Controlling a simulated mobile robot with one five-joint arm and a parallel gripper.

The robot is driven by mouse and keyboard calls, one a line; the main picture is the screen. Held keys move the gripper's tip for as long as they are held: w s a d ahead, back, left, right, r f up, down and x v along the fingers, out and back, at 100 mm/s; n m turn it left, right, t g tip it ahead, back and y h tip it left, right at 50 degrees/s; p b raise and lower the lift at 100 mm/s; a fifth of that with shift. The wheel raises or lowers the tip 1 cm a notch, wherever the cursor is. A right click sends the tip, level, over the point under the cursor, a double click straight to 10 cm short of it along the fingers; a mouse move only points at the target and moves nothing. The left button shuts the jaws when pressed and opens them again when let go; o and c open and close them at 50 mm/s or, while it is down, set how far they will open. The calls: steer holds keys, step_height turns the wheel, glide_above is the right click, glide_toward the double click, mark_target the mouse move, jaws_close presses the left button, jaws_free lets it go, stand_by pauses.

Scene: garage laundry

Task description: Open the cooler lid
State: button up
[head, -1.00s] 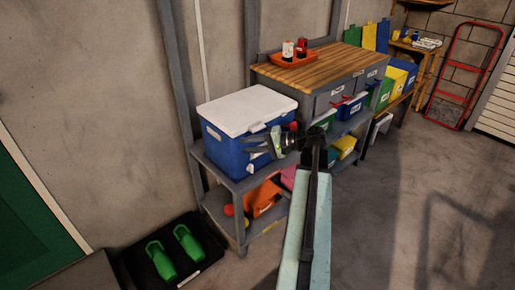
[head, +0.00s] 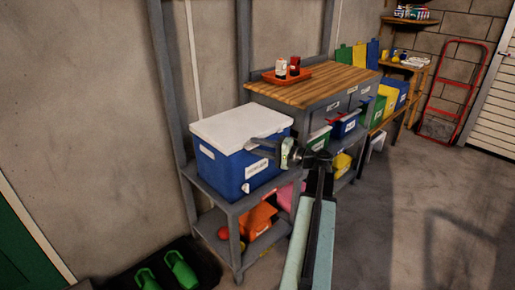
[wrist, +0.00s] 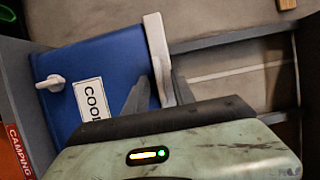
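The cooler (head: 228,168) is a blue box with a white lid (head: 240,122), standing on a grey shelf unit. The lid looks shut. In the wrist view the blue body (wrist: 110,58) shows turned sideways, with its label and a white spout, and the lid's edge (wrist: 157,48) is a pale upright strip. My gripper (head: 262,141) is at the cooler's front right, level with the lid's edge. In the wrist view my gripper (wrist: 158,90) has its fingers apart, one over the blue front and one past the lid's edge. I cannot tell whether they touch it.
A wooden-topped bench (head: 312,88) with an orange tray (head: 287,76) stands right of the cooler. Colored bins (head: 345,124) sit below it. Orange items lie on the lower shelf (head: 240,263). A grey post (head: 172,100) stands behind the cooler. Floor at right is clear.

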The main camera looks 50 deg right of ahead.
jaws_close()
stand_by(1.4)
